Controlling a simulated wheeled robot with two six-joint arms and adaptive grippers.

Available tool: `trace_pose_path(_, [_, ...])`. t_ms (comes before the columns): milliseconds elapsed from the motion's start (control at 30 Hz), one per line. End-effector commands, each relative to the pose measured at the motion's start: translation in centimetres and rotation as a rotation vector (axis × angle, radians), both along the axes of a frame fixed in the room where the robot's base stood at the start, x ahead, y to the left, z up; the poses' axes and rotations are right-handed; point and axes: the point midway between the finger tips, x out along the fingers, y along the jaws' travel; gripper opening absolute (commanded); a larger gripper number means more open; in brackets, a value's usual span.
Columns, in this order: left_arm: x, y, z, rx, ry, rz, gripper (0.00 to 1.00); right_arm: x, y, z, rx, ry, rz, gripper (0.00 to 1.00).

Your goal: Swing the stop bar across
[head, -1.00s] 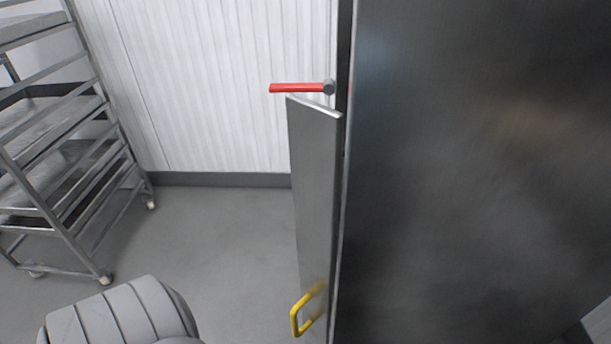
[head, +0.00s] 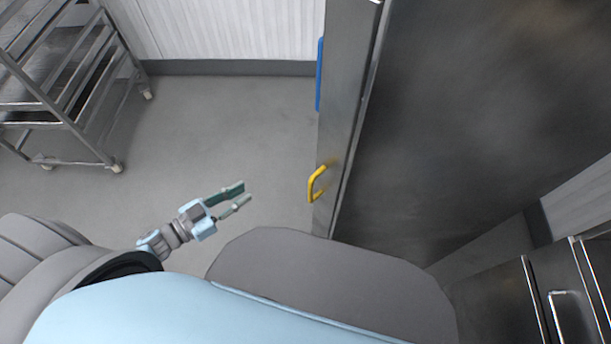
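The red bar seen earlier is out of the picture now, so how the stop bar stands cannot be told. A narrow steel door or panel (head: 345,85) stands at the left edge of a large steel cabinet front. A yellow handle (head: 316,184) sits low on this panel. A blue strip (head: 319,75) shows at its left edge, partly hidden behind it. My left gripper (head: 243,193) is open and empty, its two fingers apart, over the floor left of the yellow handle and not touching it. My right gripper is not in view.
A steel rack on casters (head: 75,95) stands at the upper left. The large cabinet front (head: 480,110) fills the right. Another steel unit with a handle (head: 545,295) is at the lower right. The grey floor (head: 220,130) between rack and panel is clear.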

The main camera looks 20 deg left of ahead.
Motion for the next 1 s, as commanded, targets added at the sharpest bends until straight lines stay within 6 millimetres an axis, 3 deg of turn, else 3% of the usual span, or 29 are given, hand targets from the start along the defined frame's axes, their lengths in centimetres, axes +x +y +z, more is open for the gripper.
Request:
trace_pose_path(33, [-0.9, -1.7, 4.5, -0.037, -0.048, -0.154, 0.18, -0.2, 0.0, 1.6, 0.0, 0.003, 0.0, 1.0])
trace_pose_path(100, [-3.0, -3.9, 7.8, -0.082, -0.075, -0.349, 0.18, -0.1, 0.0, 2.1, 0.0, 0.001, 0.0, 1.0])
trace_pose_path(167, [-4.1, -5.0, 9.1, -0.101, -0.075, -0.445, 0.18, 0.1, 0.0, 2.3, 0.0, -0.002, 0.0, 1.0])
trace_pose_path(267, [-4.2, -6.4, 9.4, -0.112, -0.072, -0.484, 0.18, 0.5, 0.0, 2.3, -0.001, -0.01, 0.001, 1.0])
trace_pose_path(700, [1.3, -16.0, 9.2, -0.113, -0.074, -0.475, 0.18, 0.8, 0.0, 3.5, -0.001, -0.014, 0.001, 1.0])
trace_pose_path(1000, [2.2, -17.8, 9.1, -0.111, -0.072, -0.475, 0.18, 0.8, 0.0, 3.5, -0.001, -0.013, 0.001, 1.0])
